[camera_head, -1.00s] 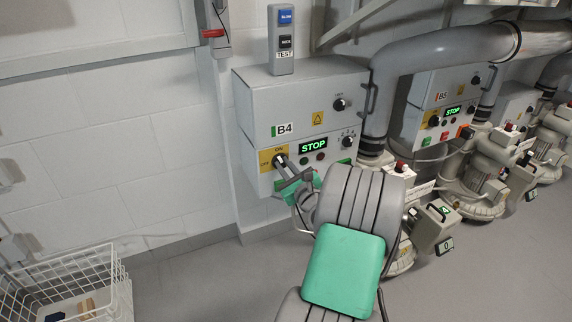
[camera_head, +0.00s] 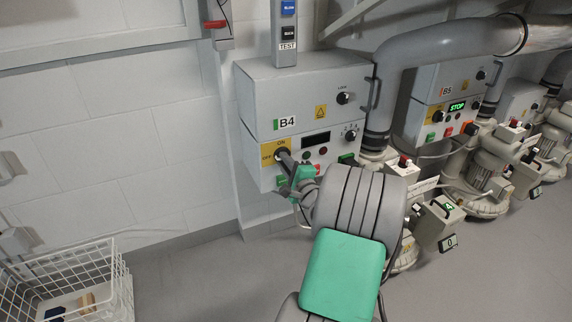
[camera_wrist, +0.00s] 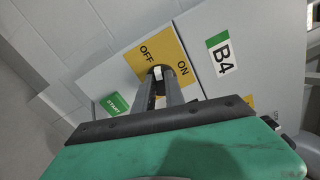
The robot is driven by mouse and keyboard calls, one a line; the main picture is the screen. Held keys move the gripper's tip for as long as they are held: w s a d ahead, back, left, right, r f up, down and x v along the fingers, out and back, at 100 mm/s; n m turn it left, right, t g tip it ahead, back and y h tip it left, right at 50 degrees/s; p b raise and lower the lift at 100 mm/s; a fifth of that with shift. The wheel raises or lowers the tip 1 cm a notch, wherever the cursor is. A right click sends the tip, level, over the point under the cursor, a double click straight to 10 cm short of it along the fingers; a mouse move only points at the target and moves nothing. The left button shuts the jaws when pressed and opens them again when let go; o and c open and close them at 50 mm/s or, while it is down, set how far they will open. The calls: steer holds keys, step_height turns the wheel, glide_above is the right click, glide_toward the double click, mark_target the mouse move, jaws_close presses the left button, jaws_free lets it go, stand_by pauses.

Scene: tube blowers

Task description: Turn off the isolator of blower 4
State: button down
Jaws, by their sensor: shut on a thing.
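The B4 control box (camera_head: 310,95) is on the wall, left of centre in the head view; its label (camera_wrist: 222,54) is in the wrist view. Its isolator knob (camera_wrist: 158,72) sits on a yellow plate (camera_head: 268,150) marked OFF and ON. My gripper (camera_wrist: 162,84) is shut on the knob, one finger on each side, and hides most of it. A small white part shows between the fingertips. I cannot clearly tell which mark the knob points to. The box's display (camera_head: 316,139) is dark. My gripper (camera_head: 287,162) shows at the knob in the head view too.
A green START label (camera_wrist: 115,104) is near the fingers in the wrist view. The B5 box (camera_head: 455,90) to the right shows a lit STOP display. A pendant marked TEST (camera_head: 288,25) is above B4. A white wire basket (camera_head: 75,285) stands at lower left. Grey pipes and blowers fill the right.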

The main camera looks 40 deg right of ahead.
steer(key=shift+f+n+b, duration=0.2)
steer(key=shift+n+b, duration=0.45)
steer(key=shift+n, duration=0.85)
steer(key=c, duration=1.4)
jaws_free()
steer(key=shift+s, duration=0.1)
steer(key=p+v, duration=0.1)
steer(key=v, duration=0.6)
steer(key=shift+s+p, duration=0.3)
steer(key=shift+a+r, duration=0.1)
steer(key=shift+a, duration=0.05)
